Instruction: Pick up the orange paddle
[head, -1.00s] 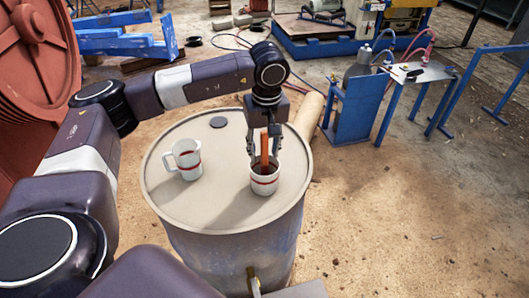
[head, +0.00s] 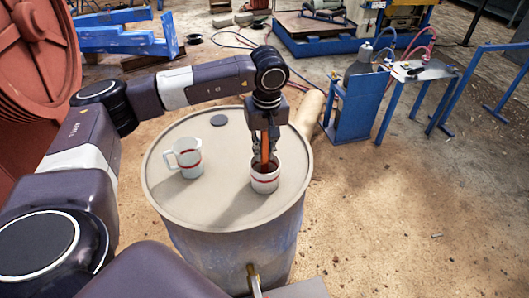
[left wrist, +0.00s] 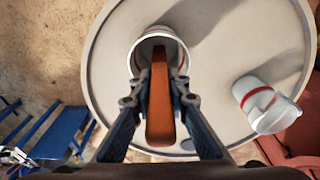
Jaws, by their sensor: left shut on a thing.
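The orange paddle (left wrist: 160,105) stands upright in a white mug with a red band (head: 265,181) on a drum top. The mug's rim also shows in the left wrist view (left wrist: 151,33), with the paddle's lower end inside it. My left gripper (head: 264,158) points down over this mug and is shut on the paddle. In the left wrist view its two fingers (left wrist: 159,88) lie on either side of the paddle. In the head view the fingers hide much of the paddle. My right gripper is not in view.
A second white mug with a red band (head: 186,159) stands left on the drum (head: 222,216), also in the left wrist view (left wrist: 265,104). A dark round disc (head: 219,120) lies near the drum's back edge. A blue stand (head: 357,108) is beyond the drum, right.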

